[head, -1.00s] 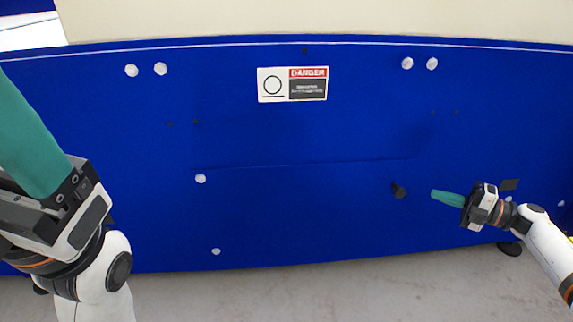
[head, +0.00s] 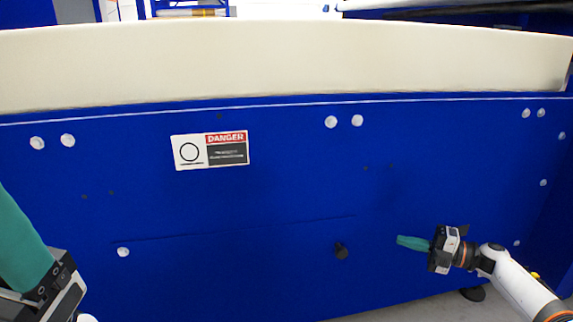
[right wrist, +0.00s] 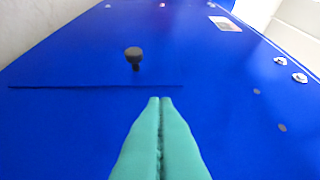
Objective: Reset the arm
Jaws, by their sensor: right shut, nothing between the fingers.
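My right gripper (head: 400,241) has green fingers and is in front of the blue panel (head: 240,270) at the lower right of the head view. In the right wrist view its two fingers (right wrist: 160,100) lie together with nothing between them. A black knob (head: 341,250) on the panel is left of the fingertips, and it also shows above them in the right wrist view (right wrist: 134,57). The fingertips are apart from the knob. My left gripper is partly in view at the lower left edge, with a green finger showing; its fingertips are out of frame.
A cream foam block (head: 280,65) lies along the top of the blue panel. A danger sign (head: 210,150) and several white bolt caps are on the panel. Grey floor (head: 405,312) shows at the lower right. Blue shelving stands behind.

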